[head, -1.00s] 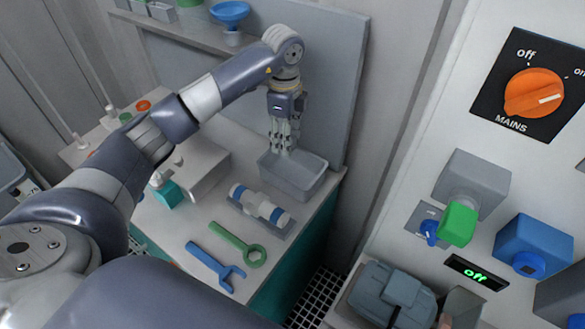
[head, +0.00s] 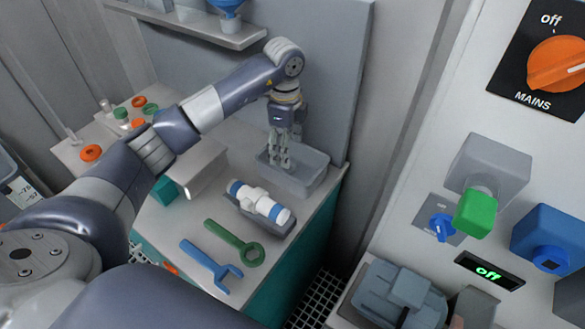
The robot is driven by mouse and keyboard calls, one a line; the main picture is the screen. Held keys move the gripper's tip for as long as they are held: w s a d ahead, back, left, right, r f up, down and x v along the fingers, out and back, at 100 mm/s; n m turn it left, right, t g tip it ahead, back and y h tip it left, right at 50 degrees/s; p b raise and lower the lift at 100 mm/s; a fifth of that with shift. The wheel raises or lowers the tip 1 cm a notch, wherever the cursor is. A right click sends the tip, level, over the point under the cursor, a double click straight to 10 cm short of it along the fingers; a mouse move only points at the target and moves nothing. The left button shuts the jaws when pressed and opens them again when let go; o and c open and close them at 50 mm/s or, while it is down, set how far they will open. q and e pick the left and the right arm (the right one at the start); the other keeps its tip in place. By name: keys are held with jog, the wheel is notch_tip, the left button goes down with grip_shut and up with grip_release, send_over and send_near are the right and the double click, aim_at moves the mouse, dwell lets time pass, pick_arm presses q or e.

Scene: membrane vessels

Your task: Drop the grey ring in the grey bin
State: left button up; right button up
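The grey bin (head: 318,184) is an open rectangular tray at the back right corner of the bench. My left gripper (head: 279,165) points down at the bin's left part, its fingertips overlapping the opening in the head view. Whether the fingertips are inside the bin or just above it is hard to tell. The fingers look close together, but the gap between them is too small to read. I cannot make out the grey ring, either in the fingers or in the bin. My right gripper is out of view.
A white and blue cylinder (head: 259,203) lies on a grey holder in front of the bin. A green wrench (head: 232,240) and a blue wrench (head: 208,264) lie nearer. Orange rings (head: 91,152) are at the left. A switch panel (head: 410,160) stands at the right.

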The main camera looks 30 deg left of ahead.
pick_arm(q)
jog(key=shift+r, duration=0.1)
notch_tip(320, 180, up, 12)
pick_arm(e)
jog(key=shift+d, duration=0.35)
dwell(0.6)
